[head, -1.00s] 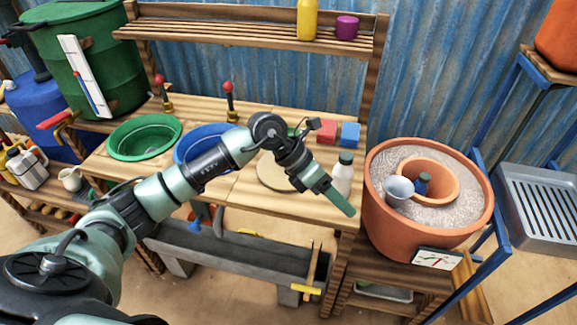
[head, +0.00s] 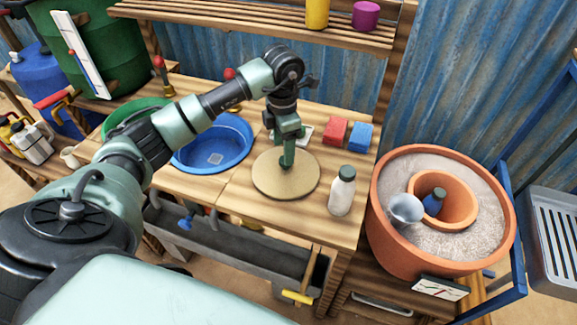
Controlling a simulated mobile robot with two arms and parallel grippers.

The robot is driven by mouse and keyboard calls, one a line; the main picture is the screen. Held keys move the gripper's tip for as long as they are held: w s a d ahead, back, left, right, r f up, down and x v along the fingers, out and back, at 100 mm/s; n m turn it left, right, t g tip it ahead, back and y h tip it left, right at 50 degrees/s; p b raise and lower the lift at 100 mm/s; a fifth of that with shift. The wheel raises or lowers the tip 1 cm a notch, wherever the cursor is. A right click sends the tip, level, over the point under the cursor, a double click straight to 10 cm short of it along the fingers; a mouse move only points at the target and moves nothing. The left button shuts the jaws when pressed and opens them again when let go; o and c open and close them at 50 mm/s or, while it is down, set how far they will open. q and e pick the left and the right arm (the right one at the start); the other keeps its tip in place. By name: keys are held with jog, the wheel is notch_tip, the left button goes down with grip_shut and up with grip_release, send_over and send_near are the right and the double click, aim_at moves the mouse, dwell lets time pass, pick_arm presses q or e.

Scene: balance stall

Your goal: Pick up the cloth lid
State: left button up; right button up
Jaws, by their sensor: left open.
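A flat round tan disc (head: 268,180), which looks like the cloth lid, lies on the wooden bench in the head view, right of the blue basin. My left gripper (head: 287,160) points down over the disc's middle, open. Its fingertips are at or just above the surface; I cannot tell if they touch. The gripper hides part of the disc's far side. My right gripper is not in view.
A white bottle with a dark cap (head: 342,192) stands close right of the disc. Red (head: 335,131) and blue (head: 359,137) blocks sit behind. A blue basin (head: 213,143) is left. A large terracotta pot (head: 390,232) stands beyond the bench's right end.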

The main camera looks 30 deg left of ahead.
pick_arm(q)
jog(key=shift+s+d+f, duration=0.1)
jog(key=shift+f, duration=0.4)
jog(key=f, duration=0.2)
jog(key=f+p, duration=0.1)
jog(key=f, duration=0.1)
jog(key=shift+d+f+p, duration=0.2)
jog(key=shift+f+p, duration=0.1)
jog(key=shift+w, duration=0.2)
grip_shut()
